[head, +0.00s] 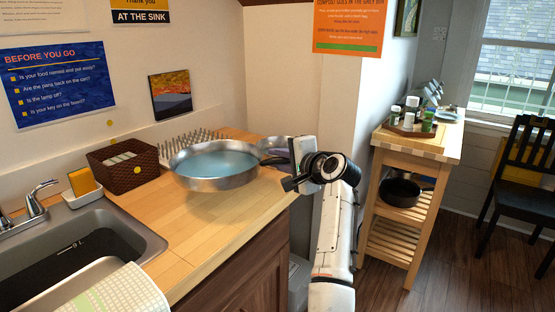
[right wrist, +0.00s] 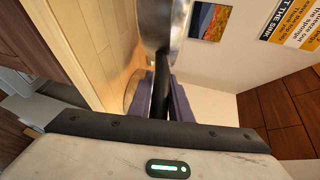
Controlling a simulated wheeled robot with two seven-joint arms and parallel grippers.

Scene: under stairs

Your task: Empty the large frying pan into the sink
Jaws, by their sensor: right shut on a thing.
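The large frying pan (head: 213,182) is silver with a dark handle and holds bluish liquid. It is roughly level over the right part of the wooden counter; I cannot tell whether its base touches the counter. My right gripper (head: 277,152) is shut on the pan's handle, at the pan's right. In the right wrist view the dark handle (right wrist: 161,92) runs between the fingers to the silver pan (right wrist: 157,22). The steel sink (head: 140,232) with its faucet (head: 38,195) is at the lower left, apart from the pan. My left gripper is not in view.
A brown basket (head: 125,168) and a spiky rack (head: 190,140) stand behind the pan. A yellow sponge in a holder (head: 82,185) is by the sink. A checked cloth (head: 112,298) lies at the sink's front. The counter (head: 205,228) between pan and sink is clear.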

